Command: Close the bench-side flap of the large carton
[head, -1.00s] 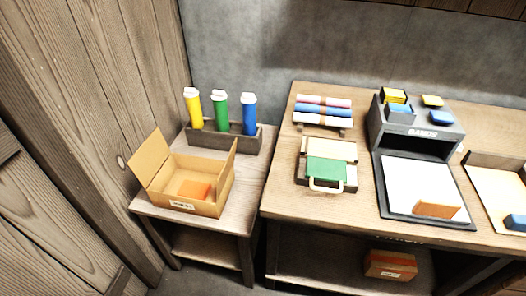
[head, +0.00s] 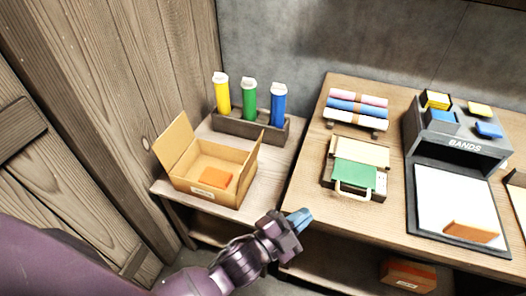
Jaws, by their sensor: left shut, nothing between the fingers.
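The large carton (head: 218,194) stands open on the small side table at the left. Its left flap (head: 174,143) stands up and leans outward. Its right flap (head: 251,156), on the side toward the bench (head: 310,190), also stands up, tilted slightly outward. An orange block (head: 215,178) lies inside the carton. My left gripper (head: 303,218) is shut and empty, in front of the bench's left front edge, to the right of and apart from the carton. My right gripper is not in view.
A dark rack (head: 240,126) with yellow, green and blue tubes stands behind the carton. The bench holds rolls (head: 357,108), a green-topped case (head: 355,175) and a BANDS dispenser (head: 458,145). A wooden wall is close on the left. A smaller box (head: 408,275) sits below the bench.

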